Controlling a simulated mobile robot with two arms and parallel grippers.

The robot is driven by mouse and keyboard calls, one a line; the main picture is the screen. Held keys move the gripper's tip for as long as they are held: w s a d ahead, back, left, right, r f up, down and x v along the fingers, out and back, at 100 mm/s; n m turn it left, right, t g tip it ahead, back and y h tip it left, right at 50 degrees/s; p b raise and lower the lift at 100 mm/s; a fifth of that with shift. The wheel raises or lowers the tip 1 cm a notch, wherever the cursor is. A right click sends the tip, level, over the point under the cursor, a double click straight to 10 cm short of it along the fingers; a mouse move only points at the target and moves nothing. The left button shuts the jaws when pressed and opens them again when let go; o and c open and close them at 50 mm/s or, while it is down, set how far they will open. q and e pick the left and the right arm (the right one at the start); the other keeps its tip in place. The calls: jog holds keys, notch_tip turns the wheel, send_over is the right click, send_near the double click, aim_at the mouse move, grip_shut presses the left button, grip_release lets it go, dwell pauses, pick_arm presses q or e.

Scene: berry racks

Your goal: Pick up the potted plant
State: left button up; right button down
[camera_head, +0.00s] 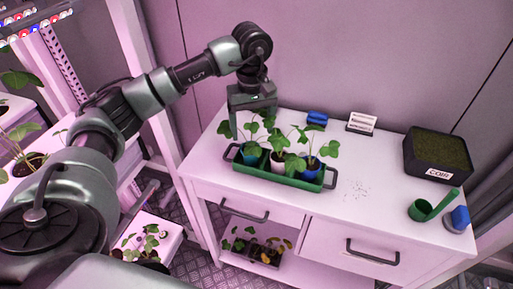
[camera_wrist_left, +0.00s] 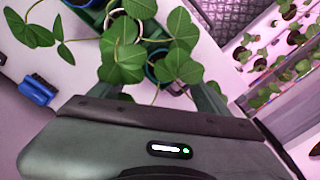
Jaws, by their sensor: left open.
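Three potted strawberry plants stand in a green tray (camera_head: 290,186) on the white cabinet top. The left plant (camera_head: 249,150) is under my left gripper, the middle one is in a white pot (camera_head: 277,164), and the right one is in a blue pot (camera_head: 309,169). My left gripper (camera_head: 253,122) is open, pointing down over the left plant, apart from the other two. In the left wrist view, leaves (camera_wrist_left: 125,55) spread in front of and between its fingers, partly hiding a blue-rimmed pot (camera_wrist_left: 153,72) and the fingertips. My right gripper is not in view.
Behind the tray are a blue brush (camera_head: 317,118) and a small white sign (camera_head: 361,123). A black soil box (camera_head: 438,155), a green scoop (camera_head: 432,206) and a blue object (camera_head: 457,219) stand to the right. The tabletop right of the tray is mostly clear.

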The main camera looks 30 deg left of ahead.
aim_at(251, 148)
pick_arm(q)
jog(key=f+p, duration=0.1)
jog(key=f, duration=0.1)
jog(key=shift+s+a+f+p, duration=0.2)
jog(key=shift+s+f+p, duration=0.2)
jog(key=f, duration=0.2)
jog(key=shift+w+f+p, duration=0.2)
jog(key=shift+f+p, duration=0.15)
jog(key=shift+p, duration=0.05)
jog(key=shift+a+f, duration=0.1)
jog(key=shift+f, duration=0.4)
jog(key=c, duration=1.5)
jog(key=shift+r, duration=0.1)
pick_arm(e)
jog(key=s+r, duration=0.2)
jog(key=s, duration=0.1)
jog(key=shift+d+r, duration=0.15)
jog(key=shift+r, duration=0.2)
